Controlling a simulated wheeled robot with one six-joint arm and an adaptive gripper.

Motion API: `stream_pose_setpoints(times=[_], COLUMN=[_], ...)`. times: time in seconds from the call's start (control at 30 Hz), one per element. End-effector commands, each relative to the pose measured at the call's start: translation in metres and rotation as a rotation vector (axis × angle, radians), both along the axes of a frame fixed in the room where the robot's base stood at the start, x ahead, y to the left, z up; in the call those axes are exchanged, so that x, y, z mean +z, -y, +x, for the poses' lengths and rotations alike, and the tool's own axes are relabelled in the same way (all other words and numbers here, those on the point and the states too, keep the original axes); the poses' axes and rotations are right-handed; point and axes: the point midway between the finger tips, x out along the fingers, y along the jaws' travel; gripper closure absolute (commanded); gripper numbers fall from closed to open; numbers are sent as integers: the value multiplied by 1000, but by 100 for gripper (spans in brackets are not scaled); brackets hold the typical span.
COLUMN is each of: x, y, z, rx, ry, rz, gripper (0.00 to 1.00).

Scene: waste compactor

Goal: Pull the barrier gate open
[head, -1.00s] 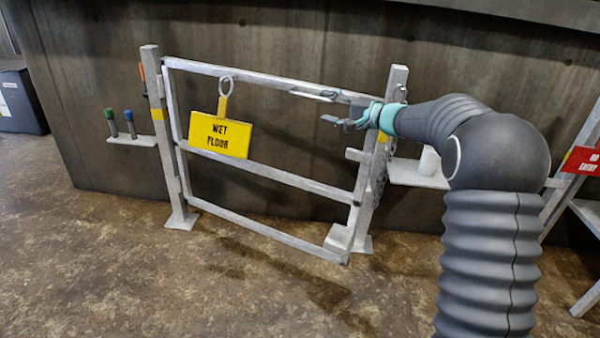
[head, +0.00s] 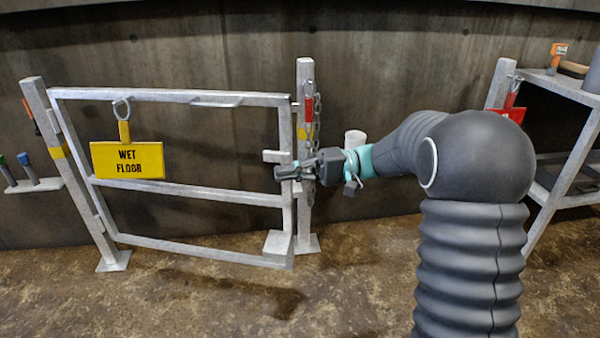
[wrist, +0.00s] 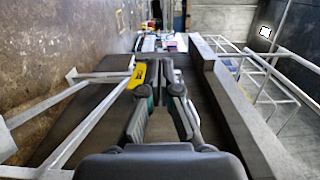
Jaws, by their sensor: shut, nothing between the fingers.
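The barrier gate (head: 185,194) is a pale metal frame with three rails, beside the left post (head: 75,175) at one side and the right post (head: 305,155) at the other. Its right-hand end stands a little forward of the right post. A yellow WET FLOOR sign (head: 128,160) hangs by a ring from its top rail. The fingers also show in the wrist view (wrist: 158,72), with pale gate bars (wrist: 85,132) at left.
A chain (head: 317,125) and a red-handled piece (head: 309,108) hang at the right post. A metal rack (head: 560,88) is at the right. The floor before the gate is clear.

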Motion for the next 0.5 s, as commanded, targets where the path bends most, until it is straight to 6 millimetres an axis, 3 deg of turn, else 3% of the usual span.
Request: stream_pose_setpoints(times=[0.27, 0.5], x=[0, 0], y=[-49, -62], z=[-13, -37], rx=[0, -7], ry=[-1, 0], rz=[0, 1], gripper=[100, 100])
